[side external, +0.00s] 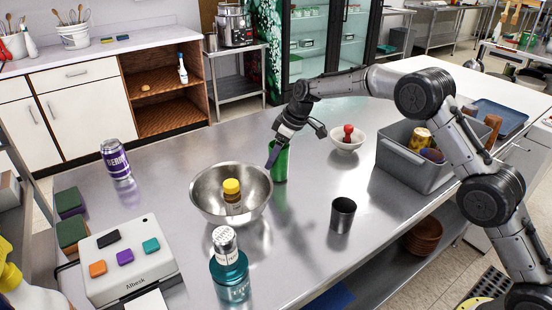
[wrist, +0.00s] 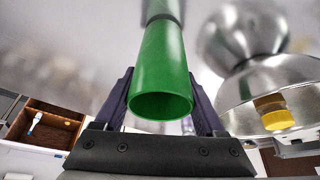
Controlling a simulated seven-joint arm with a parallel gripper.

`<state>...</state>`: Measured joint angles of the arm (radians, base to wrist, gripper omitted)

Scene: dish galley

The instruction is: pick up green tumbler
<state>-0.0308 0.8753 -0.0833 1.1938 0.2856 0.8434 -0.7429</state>
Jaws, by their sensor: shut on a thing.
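The green tumbler (side external: 280,165) is upright at the middle of the steel table in the side external view, just behind and right of the large metal bowl. My gripper (side external: 283,150) is at its upper part and is shut on it. In the wrist view the tumbler (wrist: 163,75) lies between the two fingers of my gripper (wrist: 160,105), its open rim towards the camera. I cannot tell whether its base touches the table.
The metal bowl (side external: 205,203) with a yellow-capped jar (side external: 232,190) stands close by. A white bowl (side external: 347,145) with a red-topped item, a dark cup (side external: 342,214), a grey bin (side external: 393,163) and a teal bottle (side external: 229,275) stand around.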

